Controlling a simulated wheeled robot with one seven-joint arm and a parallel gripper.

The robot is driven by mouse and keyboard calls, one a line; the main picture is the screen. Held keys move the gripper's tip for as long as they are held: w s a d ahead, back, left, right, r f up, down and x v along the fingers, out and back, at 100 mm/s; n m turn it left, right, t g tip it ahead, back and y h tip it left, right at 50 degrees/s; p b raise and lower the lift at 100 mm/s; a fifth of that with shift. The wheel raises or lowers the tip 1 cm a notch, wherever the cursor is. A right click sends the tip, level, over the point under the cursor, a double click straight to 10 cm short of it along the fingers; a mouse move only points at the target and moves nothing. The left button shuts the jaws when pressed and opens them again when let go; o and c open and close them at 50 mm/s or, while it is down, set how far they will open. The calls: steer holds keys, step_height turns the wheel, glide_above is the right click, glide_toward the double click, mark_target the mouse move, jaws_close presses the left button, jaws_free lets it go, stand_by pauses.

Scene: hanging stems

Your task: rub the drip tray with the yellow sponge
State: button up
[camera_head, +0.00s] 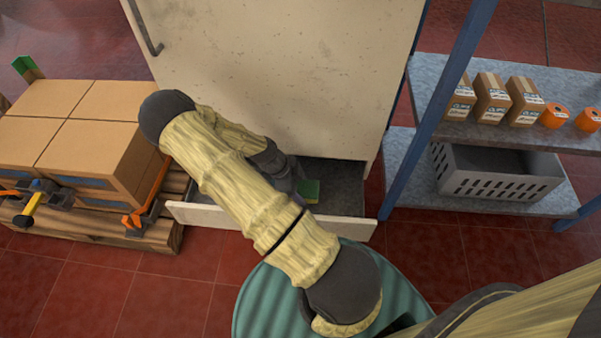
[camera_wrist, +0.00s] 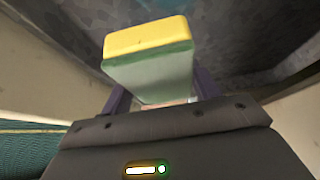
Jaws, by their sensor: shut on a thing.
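The yellow sponge (camera_head: 309,190) has a yellow layer and a green layer. My gripper (camera_wrist: 161,92) is shut on its green side in the wrist view, and the yellow layer of the sponge (camera_wrist: 148,37) faces away from the jaws. The drip tray looks to be the grey-floored, drawer-like tray (camera_head: 343,182) with a cream front, at the foot of the cream cabinet. In the head view the sponge is over this tray, and my wrist hides the tray's left part. A mottled grey surface (camera_wrist: 235,35) lies beyond the sponge; I cannot tell whether they touch.
The cream cabinet (camera_head: 290,70) rises behind the tray. Cartons (camera_head: 90,130) on a wooden pallet stand at left. A blue-post shelf (camera_head: 500,195) with a grey crate (camera_head: 495,185) stands at right. A teal ribbed surface (camera_head: 265,300) lies in front.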

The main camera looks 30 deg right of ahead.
steer(key=shift+d+r+p, duration=0.1)
steer(key=shift+r+p, duration=1.2)
steer(key=shift+r, duration=0.45)
